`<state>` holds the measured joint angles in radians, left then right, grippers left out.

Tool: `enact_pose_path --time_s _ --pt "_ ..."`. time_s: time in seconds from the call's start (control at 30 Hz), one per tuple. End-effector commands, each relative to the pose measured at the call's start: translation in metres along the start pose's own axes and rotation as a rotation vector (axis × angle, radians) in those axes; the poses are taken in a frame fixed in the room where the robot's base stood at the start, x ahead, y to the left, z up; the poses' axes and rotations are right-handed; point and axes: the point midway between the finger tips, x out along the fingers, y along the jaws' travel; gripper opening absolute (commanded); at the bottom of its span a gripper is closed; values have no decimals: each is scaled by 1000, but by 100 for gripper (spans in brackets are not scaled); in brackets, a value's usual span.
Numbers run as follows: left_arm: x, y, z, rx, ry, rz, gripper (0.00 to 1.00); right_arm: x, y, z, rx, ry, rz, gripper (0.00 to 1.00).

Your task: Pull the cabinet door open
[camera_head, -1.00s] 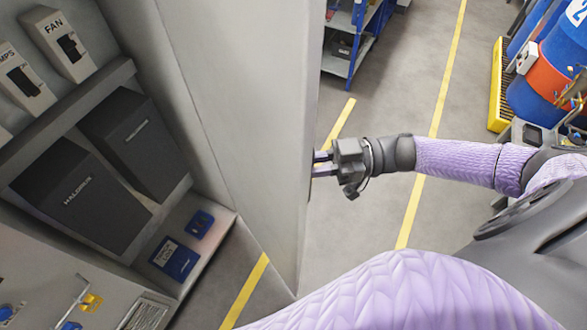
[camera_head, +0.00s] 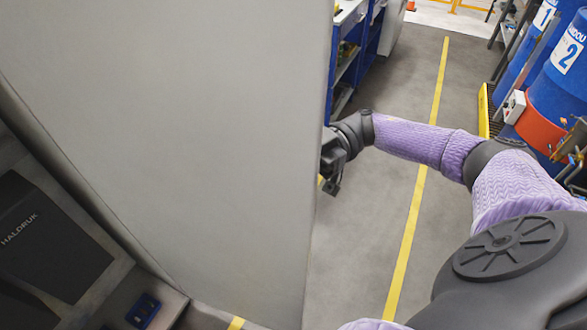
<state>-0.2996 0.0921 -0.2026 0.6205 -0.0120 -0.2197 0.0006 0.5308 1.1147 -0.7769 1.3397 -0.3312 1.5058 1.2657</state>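The cabinet door (camera_head: 200,130) is a large plain pale grey panel filling the left and middle of the view. It stands open, with part of the cabinet's inside showing at the lower left. My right gripper (camera_head: 329,166), dark grey on a purple-sleeved arm from the right, is at the door's right-hand free edge. Its fingertips are mostly hidden at that edge, so I cannot tell whether they grip it or touch it. My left gripper is not in view.
Inside the cabinet is a dark Haldruk box (camera_head: 48,240) above a small blue item (camera_head: 143,310). Blue shelving (camera_head: 350,65) stands behind the door. Blue drums (camera_head: 560,75) stand at the right. The grey floor with a yellow line (camera_head: 415,190) is clear between.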

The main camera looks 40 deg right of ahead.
Motion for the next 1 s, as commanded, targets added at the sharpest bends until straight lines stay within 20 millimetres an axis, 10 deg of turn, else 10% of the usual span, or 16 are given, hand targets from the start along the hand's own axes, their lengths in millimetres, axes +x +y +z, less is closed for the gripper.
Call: enact_pose_path --time_s 0.47,0.5,0.63,1.0 --pt "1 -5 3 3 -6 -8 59 0 1 1 0 -2 3 0" --pt "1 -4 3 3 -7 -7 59 0 1 1 0 -1 3 29" --pt "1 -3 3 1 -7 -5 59 0 1 0 -1 -1 2 53" --pt "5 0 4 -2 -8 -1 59 -10 2 2 -1 -1 5 53"
